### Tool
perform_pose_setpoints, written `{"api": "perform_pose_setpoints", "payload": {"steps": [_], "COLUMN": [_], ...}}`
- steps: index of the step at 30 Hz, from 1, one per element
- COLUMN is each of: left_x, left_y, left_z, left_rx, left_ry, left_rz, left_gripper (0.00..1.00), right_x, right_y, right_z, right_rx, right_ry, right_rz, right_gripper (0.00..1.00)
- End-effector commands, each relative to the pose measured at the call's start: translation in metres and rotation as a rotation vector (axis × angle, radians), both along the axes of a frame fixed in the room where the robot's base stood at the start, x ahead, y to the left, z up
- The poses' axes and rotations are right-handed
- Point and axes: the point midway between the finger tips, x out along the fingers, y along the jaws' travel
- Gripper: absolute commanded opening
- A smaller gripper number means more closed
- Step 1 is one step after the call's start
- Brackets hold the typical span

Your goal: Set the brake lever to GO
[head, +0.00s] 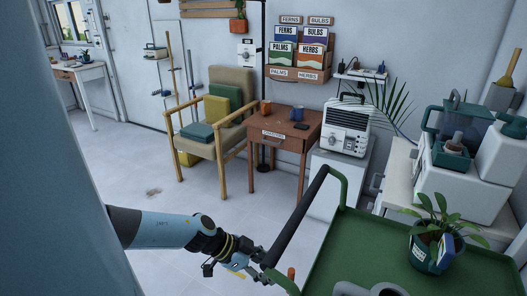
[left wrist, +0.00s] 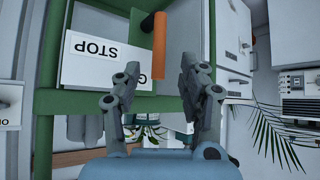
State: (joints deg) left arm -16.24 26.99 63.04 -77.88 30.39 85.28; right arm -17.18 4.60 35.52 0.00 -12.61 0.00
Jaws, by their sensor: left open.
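The brake lever's orange grip (head: 291,273) shows at the near left corner of the green cart (head: 345,240) in the head view. In the left wrist view the orange lever (left wrist: 159,40) stands ahead, beside a white plate (left wrist: 85,65). The plate reads STOP upside down, with a second word starting with G partly hidden by a finger. My left gripper (left wrist: 160,66) is open, its fingers to either side of the lever's line; I cannot tell if they touch it. In the head view the left gripper (head: 252,270) is beside the cart's handle end. The right gripper is not visible.
The cart's black handle bar (head: 298,215) rises close to my left gripper. A potted plant (head: 432,245) and a grey object (head: 382,290) are on the cart. A wooden chair (head: 215,125) and small table (head: 290,135) stand behind.

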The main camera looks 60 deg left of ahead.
Motion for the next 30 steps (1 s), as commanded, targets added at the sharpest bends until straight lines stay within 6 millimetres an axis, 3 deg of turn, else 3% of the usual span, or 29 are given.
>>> {"api": "perform_pose_setpoints", "payload": {"steps": [4, 10, 26, 30], "left_x": [-0.014, -0.018, -0.018, -0.016], "left_y": [0.006, 0.008, 0.008, -0.006], "left_z": [0.014, 0.020, 0.020, 0.004], "left_rx": [0.001, -0.002, -0.002, -0.027], "left_ry": [0.001, 0.000, 0.000, -0.004], "left_rz": [-0.004, 0.000, 0.000, 0.012], "left_gripper": [0.42, 0.42, 0.42, 0.42], "right_x": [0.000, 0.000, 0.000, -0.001], "right_y": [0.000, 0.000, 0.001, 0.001], "right_z": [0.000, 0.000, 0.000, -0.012], "right_rx": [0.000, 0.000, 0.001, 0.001], "right_ry": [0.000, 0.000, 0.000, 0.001], "right_rz": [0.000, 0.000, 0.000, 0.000], "right_gripper": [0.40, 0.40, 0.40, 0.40]}}
